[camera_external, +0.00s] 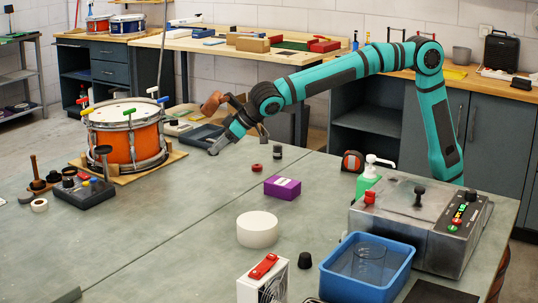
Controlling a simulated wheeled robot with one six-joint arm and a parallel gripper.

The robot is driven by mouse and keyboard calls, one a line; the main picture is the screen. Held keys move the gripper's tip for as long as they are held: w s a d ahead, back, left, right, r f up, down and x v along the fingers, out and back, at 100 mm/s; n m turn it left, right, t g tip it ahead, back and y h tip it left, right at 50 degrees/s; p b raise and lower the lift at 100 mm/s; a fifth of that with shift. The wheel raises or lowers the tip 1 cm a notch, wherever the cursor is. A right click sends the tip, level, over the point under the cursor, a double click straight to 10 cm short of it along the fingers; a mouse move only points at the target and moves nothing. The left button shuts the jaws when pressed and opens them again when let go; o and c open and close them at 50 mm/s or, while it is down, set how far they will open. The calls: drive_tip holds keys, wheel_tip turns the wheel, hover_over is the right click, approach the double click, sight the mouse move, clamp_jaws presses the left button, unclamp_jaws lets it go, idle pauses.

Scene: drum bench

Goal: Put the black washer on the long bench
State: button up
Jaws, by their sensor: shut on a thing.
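My gripper (220,143) reaches in from the right on my teal arm and points down and left, above the far part of the grey-green table, right of the orange drum. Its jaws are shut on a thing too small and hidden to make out. I cannot pick out the black washer with certainty. A small black piece (278,152) stands on the table right of my gripper, apart from it. A long wooden-topped bench (226,48) stands along the back wall. The large grey-green table (165,221) fills the front; I cannot tell which is the long bench.
A brown object (212,104) shows beside my wrist. The table's left middle is clear.

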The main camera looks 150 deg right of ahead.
drive_tip(key=d, duration=0.5)
drive_tip(key=d+f, duration=0.1)
drive_tip(key=d, duration=0.4)
drive_tip(key=d+f, duration=0.1)
drive_tip(key=d, duration=0.3)
drive_tip(key=shift+d, duration=0.4)
drive_tip(key=shift+f, duration=2.2)
drive_tip(key=shift+d+f, duration=0.3)
drive_tip(key=shift+d, duration=0.1)
drive_tip(key=o, duration=1)
drive_tip(key=shift+f, duration=0.15)
drive_tip(key=shift+a+r, duration=0.1)
drive_tip(key=shift+r, duration=0.15)
drive_tip(key=v, duration=1.1)
drive_tip(key=shift+s+a+r, duration=0.2)
drive_tip(key=shift+r, duration=0.05)
